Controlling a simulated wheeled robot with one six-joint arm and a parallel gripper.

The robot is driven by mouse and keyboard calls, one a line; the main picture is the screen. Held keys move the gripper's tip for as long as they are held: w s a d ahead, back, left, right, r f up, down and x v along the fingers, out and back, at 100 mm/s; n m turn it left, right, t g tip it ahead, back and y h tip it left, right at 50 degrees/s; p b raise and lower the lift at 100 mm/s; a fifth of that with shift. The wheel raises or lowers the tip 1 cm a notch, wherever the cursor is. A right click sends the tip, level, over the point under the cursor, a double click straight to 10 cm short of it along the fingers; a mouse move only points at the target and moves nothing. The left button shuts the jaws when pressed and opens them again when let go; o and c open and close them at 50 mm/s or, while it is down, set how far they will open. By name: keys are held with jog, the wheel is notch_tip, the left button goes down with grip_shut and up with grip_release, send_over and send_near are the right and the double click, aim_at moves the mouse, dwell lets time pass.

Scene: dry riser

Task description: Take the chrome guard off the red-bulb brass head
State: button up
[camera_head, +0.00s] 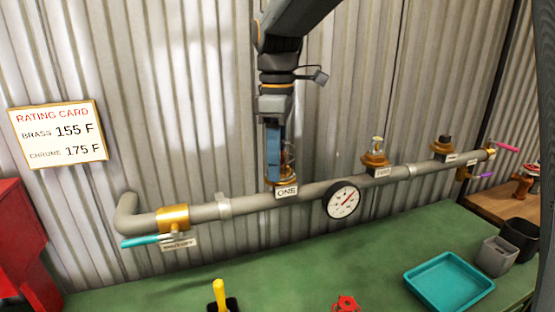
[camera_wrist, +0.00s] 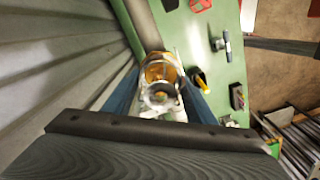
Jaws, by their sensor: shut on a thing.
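My gripper (camera_head: 279,165) points down over the brass head (camera_head: 283,182) at the pipe position labelled ONE. Its blue fingers are shut on the chrome guard (camera_wrist: 159,94), which shows as a shiny clear-looking ring or cage in the wrist view, between the fingers (camera_wrist: 160,104). Brass colour shows just beyond the guard. The guard appears at the head, but I cannot tell whether it is still seated there. The fingers hide most of the guard in the head view, and the bulb's colour cannot be made out.
The grey pipe (camera_head: 245,203) runs along the corrugated wall with a gauge (camera_head: 342,200). Another brass head (camera_head: 376,158) and a dark-capped fitting (camera_head: 445,142) stand to the right. A teal tray (camera_head: 449,281) and grey cup (camera_head: 495,256) are on the green bench (camera_head: 285,275). A rating card (camera_head: 58,134) hangs left.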

jog(key=shift+r+p, duration=0.35)
jog(key=shift+r, duration=0.15)
jog(key=shift+r+p, duration=3.35)
jog(key=shift+r, duration=0.45)
jog(key=shift+r+p, duration=1.85)
jog(key=shift+r, duration=0.05)
